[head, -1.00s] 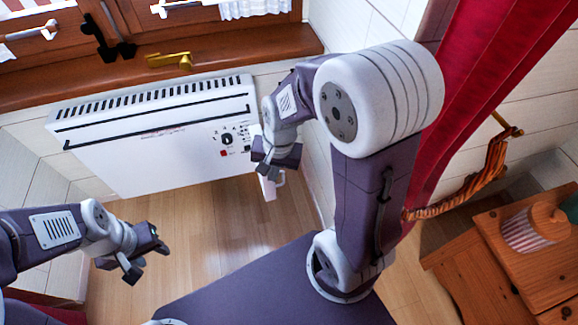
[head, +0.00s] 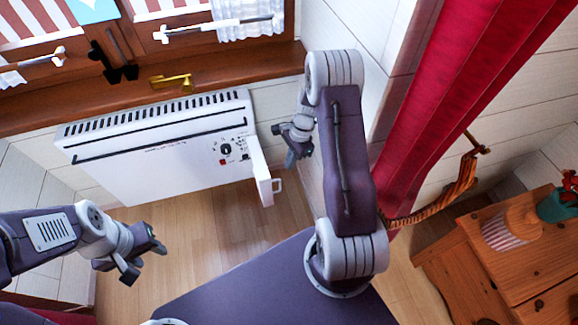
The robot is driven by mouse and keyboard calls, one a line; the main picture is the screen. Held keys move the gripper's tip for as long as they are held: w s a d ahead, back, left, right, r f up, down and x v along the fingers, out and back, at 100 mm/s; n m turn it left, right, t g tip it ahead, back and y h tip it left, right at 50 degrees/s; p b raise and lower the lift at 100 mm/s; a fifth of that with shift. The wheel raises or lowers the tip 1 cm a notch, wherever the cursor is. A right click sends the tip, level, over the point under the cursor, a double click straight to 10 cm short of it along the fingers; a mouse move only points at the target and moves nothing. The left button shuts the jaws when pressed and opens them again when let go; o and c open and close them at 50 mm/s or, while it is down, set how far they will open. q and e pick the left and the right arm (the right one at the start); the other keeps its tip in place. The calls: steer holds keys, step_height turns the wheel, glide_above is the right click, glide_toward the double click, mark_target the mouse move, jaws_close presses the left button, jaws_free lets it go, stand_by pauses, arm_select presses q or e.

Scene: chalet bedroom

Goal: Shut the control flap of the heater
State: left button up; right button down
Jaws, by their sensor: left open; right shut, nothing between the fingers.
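The white heater (head: 150,165) is on the wall below the window sill. Its control panel, with a dark knob (head: 226,149) and a small red switch, is exposed at the right end. The control flap (head: 261,172) stands open, swung out from the right edge, with a small handle (head: 277,185) on its outer end. My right gripper (head: 294,158) is shut and empty, to the right of the flap and apart from it. My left gripper (head: 143,262) is open and empty, below and in front of the heater, away from the flap.
A red curtain (head: 425,110) hangs at the right. Wooden floor (head: 200,225) is clear below the heater.

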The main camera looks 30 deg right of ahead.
arm_select(q)
step_height(320, 180, down, 4)
steer(key=b, duration=0.3)
arm_select(e)
steer(key=x, duration=0.7)
steer(key=shift+f, duration=0.3)
arm_select(q)
steer(key=shift+r, duration=0.1)
arm_select(e)
steer(key=shift+a, duration=0.15)
